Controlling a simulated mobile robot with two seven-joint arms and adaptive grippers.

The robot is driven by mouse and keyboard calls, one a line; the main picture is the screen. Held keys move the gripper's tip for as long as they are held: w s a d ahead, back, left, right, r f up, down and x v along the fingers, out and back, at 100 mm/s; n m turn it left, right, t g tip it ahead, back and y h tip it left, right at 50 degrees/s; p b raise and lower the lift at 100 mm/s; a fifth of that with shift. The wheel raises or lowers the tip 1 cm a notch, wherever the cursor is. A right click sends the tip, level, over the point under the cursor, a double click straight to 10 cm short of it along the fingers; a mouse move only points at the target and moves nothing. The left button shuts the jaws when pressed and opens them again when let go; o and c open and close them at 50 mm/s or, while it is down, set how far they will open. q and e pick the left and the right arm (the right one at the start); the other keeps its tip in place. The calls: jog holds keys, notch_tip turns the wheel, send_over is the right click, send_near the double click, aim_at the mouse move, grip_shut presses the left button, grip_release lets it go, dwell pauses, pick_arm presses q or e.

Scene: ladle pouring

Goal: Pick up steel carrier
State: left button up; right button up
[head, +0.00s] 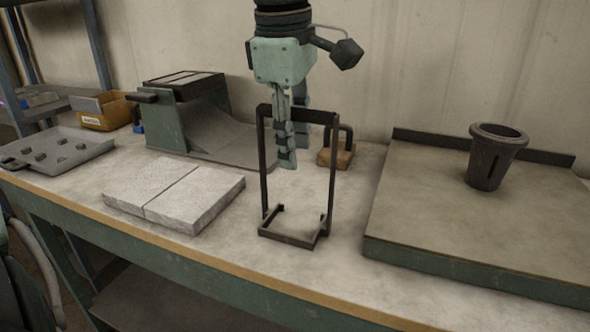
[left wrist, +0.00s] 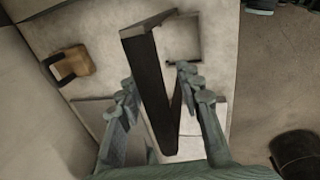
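The steel carrier (head: 263,165), a tall dark open frame with a top bar and a low square base, stands upright on the workbench. My left gripper (head: 293,150) points down at its top bar, with one finger in front and the other behind. In the left wrist view the carrier's dark bar (left wrist: 150,75) runs between the two fingers of my left gripper (left wrist: 161,90). Gaps show on both sides of the bar, so the gripper is open around it. My right gripper is in neither view.
A wooden block with a dark handle (head: 337,158) sits close behind the carrier. Pale slabs (head: 175,193) lie to its left, with a green ramped fixture (head: 205,125) behind. A raised green-edged platform (head: 430,205) with a dark cup (head: 493,160) stands right.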

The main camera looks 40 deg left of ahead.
pick_arm(q)
grip_shut()
dwell(0.6)
